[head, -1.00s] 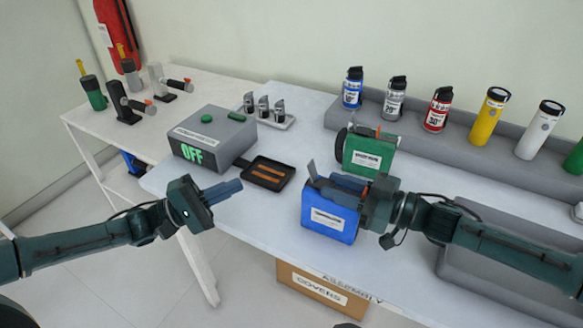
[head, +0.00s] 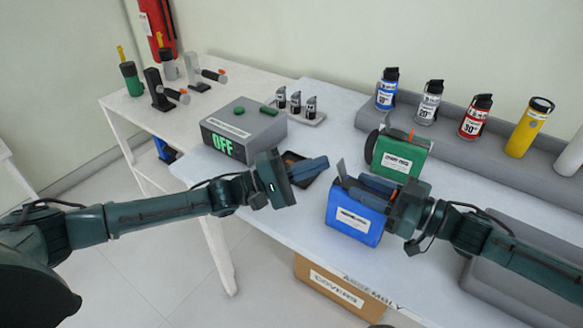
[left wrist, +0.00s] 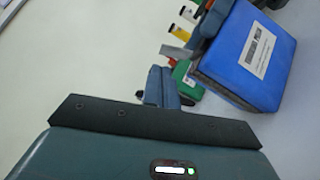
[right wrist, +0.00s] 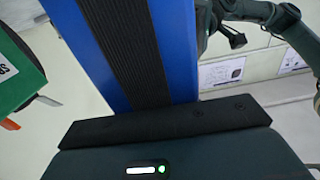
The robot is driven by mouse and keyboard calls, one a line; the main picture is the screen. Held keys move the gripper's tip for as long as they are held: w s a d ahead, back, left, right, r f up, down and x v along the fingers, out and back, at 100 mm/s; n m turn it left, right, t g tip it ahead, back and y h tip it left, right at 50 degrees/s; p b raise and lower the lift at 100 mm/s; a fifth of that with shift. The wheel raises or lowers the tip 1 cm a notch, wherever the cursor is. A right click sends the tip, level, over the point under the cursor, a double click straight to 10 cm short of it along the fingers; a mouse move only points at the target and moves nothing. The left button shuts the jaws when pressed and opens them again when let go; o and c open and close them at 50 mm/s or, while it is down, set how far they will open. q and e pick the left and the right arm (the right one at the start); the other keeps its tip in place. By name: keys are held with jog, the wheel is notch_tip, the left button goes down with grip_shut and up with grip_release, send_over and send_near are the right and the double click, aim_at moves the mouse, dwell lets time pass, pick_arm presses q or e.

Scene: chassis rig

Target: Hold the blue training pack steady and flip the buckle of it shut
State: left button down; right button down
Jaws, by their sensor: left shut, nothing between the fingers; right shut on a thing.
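The blue training pack (head: 354,222) stands upright on the white table, its white label facing front. It also shows in the left wrist view (left wrist: 257,62) and, close up with a black ribbed strip, in the right wrist view (right wrist: 180,45). A grey flap, apparently the buckle (head: 341,168), sticks up at the pack's top left edge; it shows too in the left wrist view (left wrist: 176,53). My right gripper (head: 378,186) is shut on the pack's top from the right. My left gripper (head: 324,163) is shut and empty, just left of the flap and apparently apart from it.
A green pack (head: 400,155) stands close behind the blue one. A grey box reading OFF (head: 240,132) and a dark tray (head: 302,180), partly hidden by my left gripper, are at the left. Several canisters stand on a grey rack (head: 450,135) behind. A covers box (head: 335,290) is below.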

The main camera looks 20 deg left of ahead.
pick_arm(q)
jog(key=shift+s+d+r, duration=0.2)
jog(key=shift+d+r, duration=0.1)
jog(key=shift+d, duration=0.4)
